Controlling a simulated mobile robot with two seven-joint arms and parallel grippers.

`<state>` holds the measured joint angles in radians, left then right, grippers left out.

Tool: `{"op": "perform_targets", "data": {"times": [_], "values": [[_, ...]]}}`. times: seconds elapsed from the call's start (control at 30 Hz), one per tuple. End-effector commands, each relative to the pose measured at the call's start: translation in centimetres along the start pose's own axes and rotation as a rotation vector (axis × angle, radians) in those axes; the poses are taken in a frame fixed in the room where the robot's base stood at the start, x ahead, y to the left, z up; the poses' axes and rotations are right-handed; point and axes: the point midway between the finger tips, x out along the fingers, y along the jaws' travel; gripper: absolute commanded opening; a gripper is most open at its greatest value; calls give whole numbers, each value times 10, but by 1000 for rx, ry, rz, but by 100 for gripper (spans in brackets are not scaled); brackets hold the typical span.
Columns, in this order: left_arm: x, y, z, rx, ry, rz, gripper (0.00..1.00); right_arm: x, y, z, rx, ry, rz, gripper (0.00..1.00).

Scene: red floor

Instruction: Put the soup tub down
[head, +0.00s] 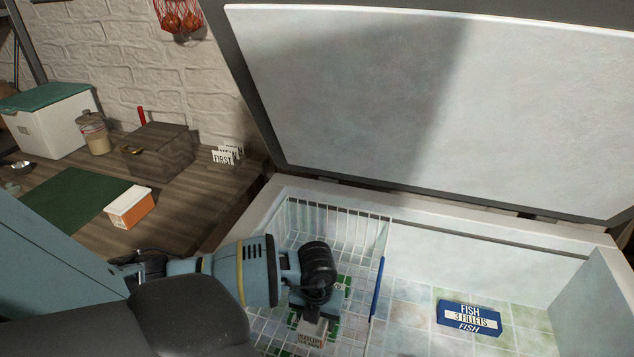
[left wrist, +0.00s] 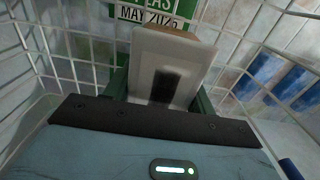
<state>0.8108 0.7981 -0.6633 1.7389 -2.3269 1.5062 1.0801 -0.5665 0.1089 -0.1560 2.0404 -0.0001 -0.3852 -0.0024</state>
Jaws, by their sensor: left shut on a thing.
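The soup tub (head: 309,339) shows in the head view as a small pale thing with a label reading "SOUP", inside the wire basket (head: 352,232) of the open chest freezer. My left gripper (head: 317,318) points down into the basket and is shut on the tub. In the left wrist view the tub (left wrist: 170,62) is a whitish block with a tan edge, held between the fingers. Whether the tub touches the basket floor is hidden. My right gripper is in neither view.
A blue "FISH" box (head: 469,319) lies on the freezer floor right of the basket. The basket's wire sides surround my gripper. The raised lid (head: 430,110) stands behind. On the counter at left are an orange-and-white tub (head: 130,208), a wooden box (head: 160,152) and a jar (head: 94,133).

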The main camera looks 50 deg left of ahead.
Motion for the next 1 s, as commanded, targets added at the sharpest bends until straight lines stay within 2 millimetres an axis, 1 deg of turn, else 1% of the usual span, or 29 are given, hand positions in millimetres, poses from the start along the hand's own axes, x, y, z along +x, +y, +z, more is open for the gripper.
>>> {"op": "perform_targets", "data": {"times": [0.03,0.27,0.4,0.43,0.57,0.6,0.87,1.0], "values": [[3,0,0,-1,-1,-1,22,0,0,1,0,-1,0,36],[2,0,1,0,-2,-1,22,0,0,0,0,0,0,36],[6,0,1,0,-2,0,22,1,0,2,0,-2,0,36],[6,0,0,1,-1,0,58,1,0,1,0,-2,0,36],[6,0,0,1,-1,0,75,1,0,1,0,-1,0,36],[6,0,0,1,-1,0,77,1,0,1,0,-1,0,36],[5,0,0,1,-1,0,77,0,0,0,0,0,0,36],[-5,0,1,1,-4,-2,77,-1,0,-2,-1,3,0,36]]}}
